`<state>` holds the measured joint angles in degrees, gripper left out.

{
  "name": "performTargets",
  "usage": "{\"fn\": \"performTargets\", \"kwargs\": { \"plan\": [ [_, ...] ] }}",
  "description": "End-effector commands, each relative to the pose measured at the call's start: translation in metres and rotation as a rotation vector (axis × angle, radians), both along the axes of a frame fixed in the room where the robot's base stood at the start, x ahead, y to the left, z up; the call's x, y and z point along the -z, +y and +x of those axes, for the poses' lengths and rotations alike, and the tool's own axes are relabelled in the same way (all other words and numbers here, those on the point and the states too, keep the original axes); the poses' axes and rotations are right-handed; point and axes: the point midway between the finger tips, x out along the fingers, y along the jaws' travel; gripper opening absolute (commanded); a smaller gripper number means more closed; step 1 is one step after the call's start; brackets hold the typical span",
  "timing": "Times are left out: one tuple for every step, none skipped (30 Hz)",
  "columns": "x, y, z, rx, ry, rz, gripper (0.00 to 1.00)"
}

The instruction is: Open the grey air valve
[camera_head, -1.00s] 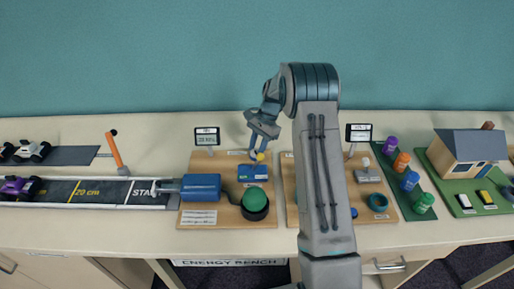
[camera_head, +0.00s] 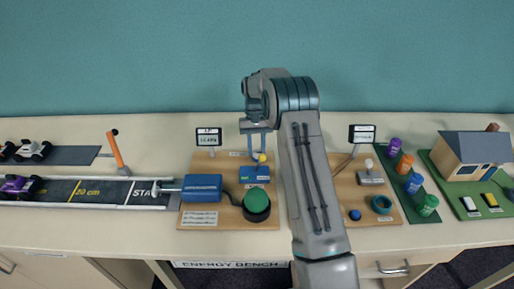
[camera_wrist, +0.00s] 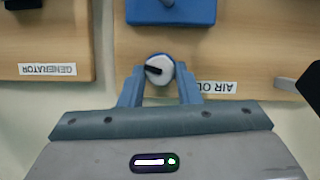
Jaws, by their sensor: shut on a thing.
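The grey air valve shows in the wrist view as a round, pale grey knob (camera_wrist: 166,61) with a black pointer bar, near the front edge of a wooden board. The bar points left in that view. My gripper (camera_wrist: 159,76) is shut on the knob, one finger on each side. In the head view my gripper (camera_head: 256,146) points down at the back of the left board (camera_head: 228,217). The valve is hidden there behind my gripper.
A blue block (camera_wrist: 150,12) sits close beyond the knob. A blue cylinder (camera_head: 201,188) and green dome (camera_head: 256,200) stand on the same board. A small display (camera_head: 209,137) stands behind. The right board (camera_head: 350,195) holds other parts.

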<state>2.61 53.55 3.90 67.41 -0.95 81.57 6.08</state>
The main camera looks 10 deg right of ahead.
Motion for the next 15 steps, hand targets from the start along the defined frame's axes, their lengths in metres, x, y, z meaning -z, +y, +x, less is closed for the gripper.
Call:
{"fn": "performTargets", "kwargs": {
  "plan": [
    [-0.0002,0.0009,0.0009,-0.037,-0.003,0.000,0.07],
    [-0.0002,0.0009,0.0009,-0.060,-0.003,0.000,0.07],
    [-0.0002,0.0013,0.0010,-0.089,-0.004,0.000,0.07],
    [-0.0003,0.0014,0.0009,-0.108,-0.004,-0.001,0.07],
    [-0.0003,0.0015,0.0009,-0.130,-0.004,-0.001,0.07],
    [-0.0004,0.0018,0.0010,-0.154,-0.004,0.000,0.07],
    [-0.0005,0.0021,0.0009,-0.171,-0.004,-0.001,0.07],
    [-0.0005,0.0024,0.0009,-0.186,-0.004,0.000,0.07],
    [-0.0006,0.0025,0.0009,-0.208,-0.004,0.000,0.07],
    [-0.0006,0.0025,0.0009,-0.221,-0.004,-0.001,0.07],
    [-0.0006,0.0025,0.0008,-0.233,-0.004,-0.001,0.07],
    [-0.0006,0.0027,0.0008,-0.248,-0.004,0.000,0.07],
    [-0.0007,0.0027,0.0008,-0.258,-0.004,0.000,0.07],
    [-0.0008,0.0028,0.0008,-0.265,-0.004,-0.001,0.07],
    [-0.0008,0.0029,0.0007,-0.276,-0.004,0.000,0.07]
  ]
}}
